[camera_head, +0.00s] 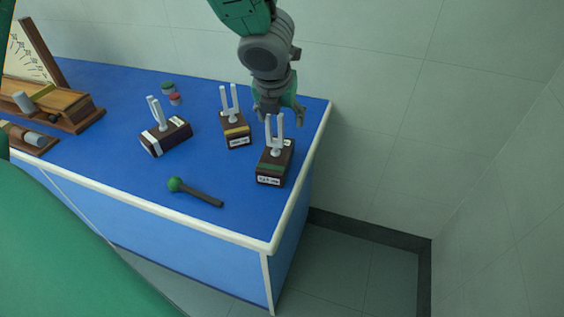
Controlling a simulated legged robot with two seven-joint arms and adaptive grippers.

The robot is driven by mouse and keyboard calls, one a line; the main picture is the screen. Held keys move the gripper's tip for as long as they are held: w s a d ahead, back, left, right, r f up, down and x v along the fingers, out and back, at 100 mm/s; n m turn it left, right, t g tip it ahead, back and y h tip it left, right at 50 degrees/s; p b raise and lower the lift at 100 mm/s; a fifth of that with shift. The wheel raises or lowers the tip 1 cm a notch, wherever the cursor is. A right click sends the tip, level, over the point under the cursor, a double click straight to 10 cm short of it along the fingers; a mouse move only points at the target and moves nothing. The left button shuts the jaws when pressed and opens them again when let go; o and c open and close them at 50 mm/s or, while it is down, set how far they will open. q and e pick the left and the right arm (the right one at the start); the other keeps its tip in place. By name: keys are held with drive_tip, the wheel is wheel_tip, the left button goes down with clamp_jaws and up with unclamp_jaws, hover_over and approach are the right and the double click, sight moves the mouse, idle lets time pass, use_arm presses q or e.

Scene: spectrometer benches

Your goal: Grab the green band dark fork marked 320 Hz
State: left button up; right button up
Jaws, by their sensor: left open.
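The green band fork is a pale two-pronged tuning fork on a dark box (272,172) near the right end of the blue bench. The box has a green band and a white label too small to read surely. My left gripper (281,112) is open, pointing down just behind and above the fork's prongs, with nothing seen between its fingers. I cannot tell whether it touches the prongs. A yellow band fork (237,136) stands close by on the left, and a white band fork (170,139) stands further left. My right gripper is not in view.
A green-headed mallet (195,191) lies in front of the forks on the blue bench (120,170). Two small capped items (171,92) stand at the back. Wooden instruments (60,100) fill the left end. The bench's right edge is close to the green band fork.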

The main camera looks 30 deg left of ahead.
sight(268, 125)
use_arm(q)
drive_tip(key=shift+w+a+f, duration=0.2)
drive_tip(key=shift+f, duration=0.3)
drive_tip(key=a+f+b, duration=0.1)
drive_tip(key=a+f, duration=0.2)
drive_tip(key=shift+w+a+f+b, duration=0.15)
drive_tip(key=shift+a+f+b, duration=0.15)
drive_tip(key=shift+f, duration=0.05)
drive_tip(key=shift+w+d+f+b, duration=0.25)
drive_tip(key=shift+w+f, duration=0.1)
drive_tip(key=shift+f, duration=0.2)
drive_tip(key=shift+w+d+f+b, duration=0.2)
drive_tip(key=shift+w+f, duration=0.1)
drive_tip(key=shift+f, duration=0.2)
drive_tip(key=shift+w+d+r, duration=0.15)
drive_tip(key=shift+d, duration=0.15)
drive_tip(key=shift+d+r, duration=0.15)
drive_tip(key=shift+c, duration=1.2)
drive_tip(key=shift+s+r, duration=0.1)
drive_tip(key=shift+s, duration=0.1)
drive_tip(key=c, duration=0.6)
drive_tip(key=shift+s, duration=0.1)
clamp_jaws()
drive_tip(key=shift+s+a, duration=0.1)
drive_tip(key=shift+a, duration=0.35)
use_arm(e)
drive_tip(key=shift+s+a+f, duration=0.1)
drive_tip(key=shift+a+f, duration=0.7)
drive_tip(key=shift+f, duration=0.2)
